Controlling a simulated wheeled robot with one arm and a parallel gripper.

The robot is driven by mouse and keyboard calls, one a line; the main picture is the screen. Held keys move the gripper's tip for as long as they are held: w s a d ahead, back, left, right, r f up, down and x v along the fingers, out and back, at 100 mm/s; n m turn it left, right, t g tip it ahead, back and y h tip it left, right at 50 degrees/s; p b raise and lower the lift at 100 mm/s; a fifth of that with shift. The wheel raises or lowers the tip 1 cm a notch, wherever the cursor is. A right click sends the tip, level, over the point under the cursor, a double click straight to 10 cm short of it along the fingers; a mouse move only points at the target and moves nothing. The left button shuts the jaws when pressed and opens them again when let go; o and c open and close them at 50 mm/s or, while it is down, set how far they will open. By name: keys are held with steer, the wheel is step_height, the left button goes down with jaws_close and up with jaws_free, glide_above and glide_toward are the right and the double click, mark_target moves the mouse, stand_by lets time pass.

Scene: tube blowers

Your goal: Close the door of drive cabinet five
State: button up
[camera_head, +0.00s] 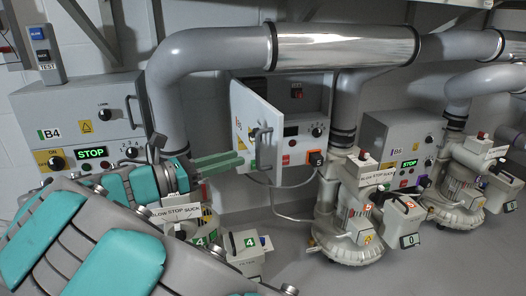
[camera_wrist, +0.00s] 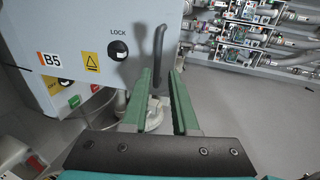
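The grey door (camera_head: 258,110) of drive cabinet five stands open, swung out from the cabinet box (camera_head: 305,105). The wrist view shows its outer face (camera_wrist: 95,25) with the orange B5 label (camera_wrist: 49,59), a LOCK knob (camera_wrist: 117,49) and a dark bar handle (camera_wrist: 158,50). The handle also shows in the head view (camera_head: 257,146). My gripper (camera_head: 240,161) has long green fingers pointing at the handle. In the wrist view my gripper (camera_wrist: 161,76) is open, with the handle's lower part appearing between its fingertips. I cannot tell whether they touch.
Cabinet B4 (camera_head: 75,115) stands to the left and cabinet B6 (camera_head: 405,140) to the right, both shut. A blower (camera_head: 345,225) stands in front and right of the open cabinet. A large grey pipe (camera_head: 215,55) runs above. Grey floor (camera_wrist: 245,105) is clear right of the door.

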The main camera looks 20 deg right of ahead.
mark_target(258, 164)
steer(key=x, duration=0.7)
steer(key=shift+w+d+r, duration=0.1)
steer(key=shift+w+d, duration=0.2)
jaws_close()
stand_by(1.3)
